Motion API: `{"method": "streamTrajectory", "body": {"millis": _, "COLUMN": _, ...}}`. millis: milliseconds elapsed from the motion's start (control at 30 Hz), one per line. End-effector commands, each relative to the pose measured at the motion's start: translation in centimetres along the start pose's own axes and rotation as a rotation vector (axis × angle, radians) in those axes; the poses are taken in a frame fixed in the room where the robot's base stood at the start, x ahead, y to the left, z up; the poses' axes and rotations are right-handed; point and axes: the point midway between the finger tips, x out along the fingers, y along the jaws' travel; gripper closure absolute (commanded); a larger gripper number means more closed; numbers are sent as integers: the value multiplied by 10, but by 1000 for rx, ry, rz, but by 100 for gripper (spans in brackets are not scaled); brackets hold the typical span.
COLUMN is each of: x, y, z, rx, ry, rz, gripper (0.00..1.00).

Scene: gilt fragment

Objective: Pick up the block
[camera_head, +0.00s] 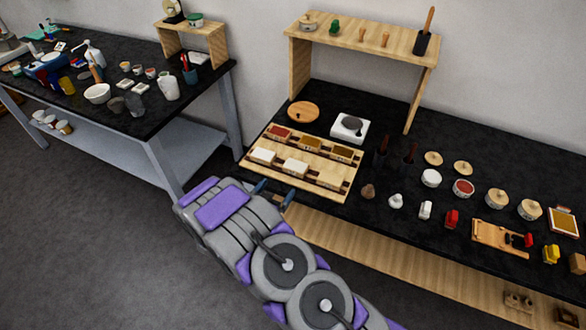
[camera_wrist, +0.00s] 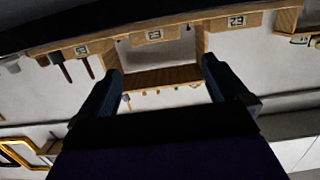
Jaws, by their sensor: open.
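My gripper (camera_head: 274,191) is at the near edge of the black bench in the head view, in front of the wooden tray (camera_head: 268,170). Its two blue fingers are apart and nothing is between them. Block-like boxes sit on the tray: a front row with whitish tops, such as the middle one (camera_head: 295,167), and a back row with red and brown tops. I cannot tell which thing is the task's block. In the wrist view my open gripper (camera_wrist: 162,76) shows with labelled wooden boxes, one at centre (camera_wrist: 154,36) and one at right (camera_wrist: 237,20), beyond the fingertips.
A wooden shelf (camera_head: 362,42) stands behind the tray. A white square device (camera_head: 349,128) and a round wooden plate (camera_head: 303,112) lie between. Jars, small bottles and a red item (camera_head: 451,219) crowd the right. A second cluttered table (camera_head: 190,119) stands left, with open floor in front.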

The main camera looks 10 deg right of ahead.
Motion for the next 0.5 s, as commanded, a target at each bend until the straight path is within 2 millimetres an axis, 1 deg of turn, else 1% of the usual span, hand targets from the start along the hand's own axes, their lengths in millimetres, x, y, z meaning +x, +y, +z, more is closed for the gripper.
{"method": "streamTrajectory", "body": {"millis": 33, "x": 10, "y": 2, "z": 0, "rx": 3, "ry": 0, "rz": 4, "gripper": 0}}
{"method": "streamTrajectory", "body": {"millis": 300, "x": 54, "y": 3, "z": 1, "rx": 3, "ry": -3, "rz": 4, "gripper": 0}}
{"method": "streamTrajectory", "body": {"millis": 400, "x": 66, "y": 2, "z": 1, "rx": 3, "ry": -2, "rz": 3, "gripper": 0}}
{"method": "streamTrajectory", "body": {"millis": 500, "x": 73, "y": 0, "z": 0, "rx": 1, "ry": 0, "rz": 2, "gripper": 0}}
